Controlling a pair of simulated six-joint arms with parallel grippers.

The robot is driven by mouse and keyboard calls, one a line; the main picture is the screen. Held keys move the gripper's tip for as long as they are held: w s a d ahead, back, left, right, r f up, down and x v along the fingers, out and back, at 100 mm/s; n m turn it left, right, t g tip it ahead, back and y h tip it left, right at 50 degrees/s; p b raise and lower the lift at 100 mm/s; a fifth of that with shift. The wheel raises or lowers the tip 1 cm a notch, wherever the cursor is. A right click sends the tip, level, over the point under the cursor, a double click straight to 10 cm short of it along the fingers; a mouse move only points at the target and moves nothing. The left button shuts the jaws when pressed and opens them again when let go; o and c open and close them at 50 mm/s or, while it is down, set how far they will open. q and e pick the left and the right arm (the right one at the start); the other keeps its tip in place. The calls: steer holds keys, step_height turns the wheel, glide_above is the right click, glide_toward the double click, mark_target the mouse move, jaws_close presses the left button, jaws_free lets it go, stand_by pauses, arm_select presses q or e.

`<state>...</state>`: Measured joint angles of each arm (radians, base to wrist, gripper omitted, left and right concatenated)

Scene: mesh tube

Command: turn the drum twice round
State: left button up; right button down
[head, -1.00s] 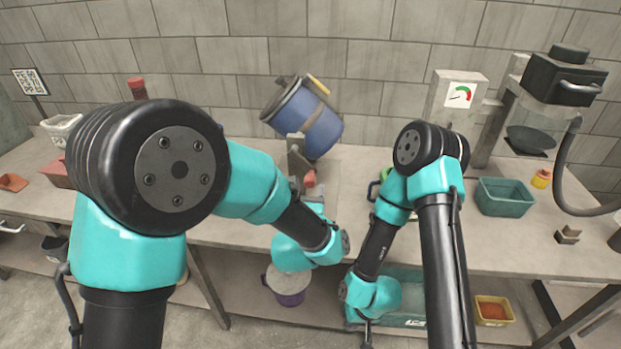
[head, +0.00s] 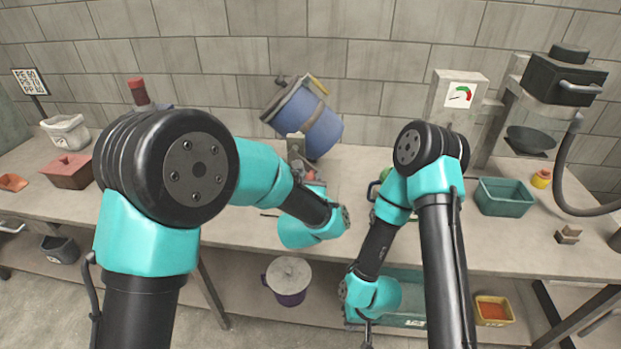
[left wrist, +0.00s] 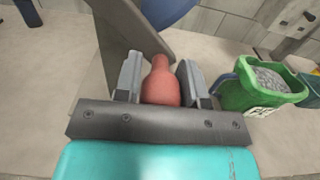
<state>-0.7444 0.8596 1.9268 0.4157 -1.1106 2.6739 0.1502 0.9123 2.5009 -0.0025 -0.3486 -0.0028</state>
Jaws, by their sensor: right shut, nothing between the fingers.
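The blue drum (head: 310,122) sits tilted on a grey stand (head: 297,150) by the back wall, with a grey band around it and a yellow piece at its upper end. Its lower edge shows blue in the left wrist view (left wrist: 165,12). A red, bottle-shaped handle (left wrist: 161,82) stands between the fingers of my left gripper (left wrist: 160,75); it fills the gap and appears clasped. In the head view my left arm hides most of this gripper. My right gripper (head: 367,338) hangs shut and empty at the bottom edge, in front of the bench.
A green bucket of grey granules (left wrist: 262,88) stands close right of my left gripper. A teal bin (head: 505,196) and a press-like machine (head: 562,80) are at right. A purple pot (head: 287,282) sits below the bench.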

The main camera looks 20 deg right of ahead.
arm_select(q)
jaws_close()
steer(key=shift+a+f+m, duration=0.15)
steer(key=shift+m, duration=0.15)
steer(key=shift+w+a+f+m, duration=0.3)
steer(key=shift+a+m, duration=0.25)
steer(key=shift+m, duration=0.55)
steer(key=shift+w+a+f+m, duration=0.25)
steer(key=shift+a+m, duration=0.3)
steer(key=shift+m, duration=0.55)
steer(key=shift+w+a+f+m, duration=0.2)
steer(key=shift+a+f+m, duration=0.25)
steer(key=shift+m, duration=0.65)
steer(key=shift+a+r, duration=0.1)
steer(key=shift+a, duration=0.05)
steer(key=shift+o, duration=2.2)
jaws_free()
steer(key=shift+s, duration=0.1)
